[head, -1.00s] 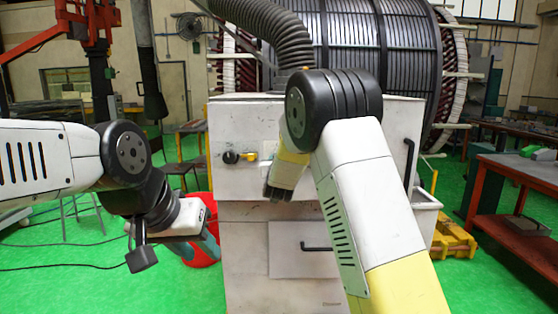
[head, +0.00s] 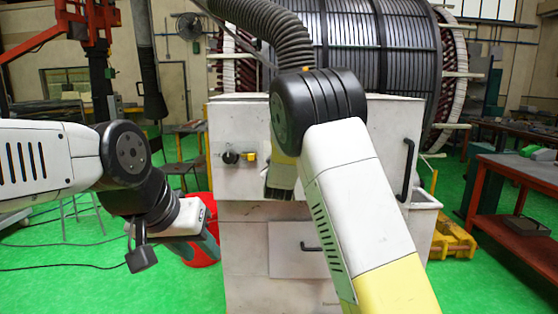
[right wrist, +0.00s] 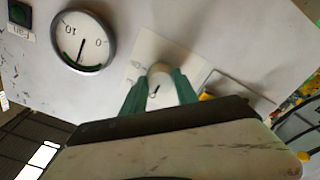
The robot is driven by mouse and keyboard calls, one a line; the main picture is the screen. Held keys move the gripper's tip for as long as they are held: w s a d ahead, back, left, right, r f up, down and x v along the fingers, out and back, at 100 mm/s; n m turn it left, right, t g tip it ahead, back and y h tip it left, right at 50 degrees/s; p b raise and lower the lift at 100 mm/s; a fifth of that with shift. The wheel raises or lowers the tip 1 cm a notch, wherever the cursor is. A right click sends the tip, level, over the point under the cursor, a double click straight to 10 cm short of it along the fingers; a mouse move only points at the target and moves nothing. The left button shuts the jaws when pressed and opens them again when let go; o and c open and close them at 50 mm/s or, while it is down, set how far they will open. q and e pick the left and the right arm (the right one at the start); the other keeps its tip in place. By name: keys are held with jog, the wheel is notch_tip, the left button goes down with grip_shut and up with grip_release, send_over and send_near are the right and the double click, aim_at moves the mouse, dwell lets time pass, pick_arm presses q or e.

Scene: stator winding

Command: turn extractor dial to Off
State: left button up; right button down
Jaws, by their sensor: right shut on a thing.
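The extractor (head: 240,180) is a white cabinet with a ribbed grey hose (head: 279,32) on top. In the right wrist view, its dial (right wrist: 159,86) is a small pale round knob with a dark mark, on a light square plate (right wrist: 147,52). My right gripper (right wrist: 160,92) has its green fingers on both sides of the knob and is shut on it. The plate's lettering is too small to read. In the head view my right arm hides the dial and its fingertips. My left gripper (head: 203,248) hangs left of the cabinet, away from it; its opening is unclear.
A black knob (head: 230,157) with a yellow part is on the cabinet front. A red bucket (head: 206,256) stands behind my left gripper. A workbench (head: 520,168) is at the right.

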jog(key=shift+f, duration=0.1)
dwell(0.3)
jog(key=c, duration=0.9)
grip_release()
jog(key=shift+c, duration=0.2)
jog(key=s, duration=0.7)
jog(key=shift+s, duration=0.4)
